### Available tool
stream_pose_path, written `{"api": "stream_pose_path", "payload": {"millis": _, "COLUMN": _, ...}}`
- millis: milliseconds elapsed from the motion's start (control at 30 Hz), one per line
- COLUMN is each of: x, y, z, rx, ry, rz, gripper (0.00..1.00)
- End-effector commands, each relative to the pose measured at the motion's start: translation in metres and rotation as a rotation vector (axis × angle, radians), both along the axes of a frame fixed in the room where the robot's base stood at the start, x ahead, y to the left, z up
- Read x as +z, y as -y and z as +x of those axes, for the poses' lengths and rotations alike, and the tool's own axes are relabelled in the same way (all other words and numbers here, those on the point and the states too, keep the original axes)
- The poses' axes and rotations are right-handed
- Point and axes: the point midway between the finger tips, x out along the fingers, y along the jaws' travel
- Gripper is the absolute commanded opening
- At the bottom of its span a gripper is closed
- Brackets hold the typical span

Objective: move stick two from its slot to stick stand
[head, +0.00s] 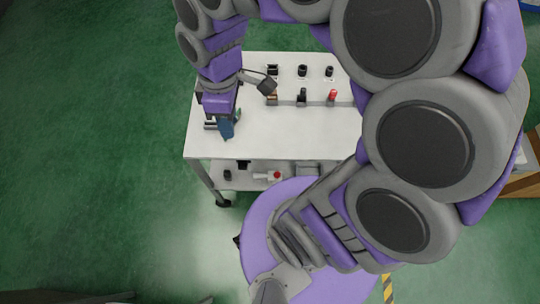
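My gripper (227,128) points down over the left part of the white table, seen from above and behind. Its fingers are small and partly hidden by my wrist, so I cannot tell whether it is open or holds anything. A row of small upright fixtures stands to its right: an orange-brown and black one (272,98), a black one (302,97) and a red-topped one (333,96). I cannot tell which is stick two. Dark parts (210,125) show beside my gripper at the table's left edge; I cannot tell whether they are the stick stand.
The white table (285,135) is bare at its front middle. Several black fixtures (302,71) stand along its back. A lower shelf (250,179) carries small items, one with a red top (277,176). My arm hides the table's right side. Green floor (90,150) is open at left.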

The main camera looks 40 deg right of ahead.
Motion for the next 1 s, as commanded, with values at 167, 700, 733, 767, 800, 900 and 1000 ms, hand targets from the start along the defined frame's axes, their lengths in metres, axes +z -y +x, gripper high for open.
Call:
{"api": "stream_pose_path", "payload": {"millis": 167, "x": 0.006, "y": 0.009, "z": -0.064, "rx": -0.399, "ry": -0.031, "rz": -0.117, "gripper": 0.3}}
{"api": "stream_pose_path", "payload": {"millis": 700, "x": 0.001, "y": 0.02, "z": -0.127, "rx": -0.892, "ry": -0.06, "rz": -0.223, "gripper": 0.3}}
{"api": "stream_pose_path", "payload": {"millis": 733, "x": 0.001, "y": 0.02, "z": -0.127, "rx": -0.891, "ry": -0.06, "rz": -0.222, "gripper": 0.3}}
{"api": "stream_pose_path", "payload": {"millis": 767, "x": 0.001, "y": 0.02, "z": -0.126, "rx": -0.891, "ry": -0.06, "rz": -0.222, "gripper": 0.3}}
{"api": "stream_pose_path", "payload": {"millis": 800, "x": 0.001, "y": 0.02, "z": -0.126, "rx": -0.89, "ry": -0.06, "rz": -0.222, "gripper": 0.3}}
{"api": "stream_pose_path", "payload": {"millis": 900, "x": 0.001, "y": 0.02, "z": -0.126, "rx": -0.889, "ry": -0.06, "rz": -0.222, "gripper": 0.3}}
{"api": "stream_pose_path", "payload": {"millis": 1000, "x": 0.001, "y": 0.02, "z": -0.126, "rx": -0.888, "ry": -0.06, "rz": -0.222, "gripper": 0.3}}
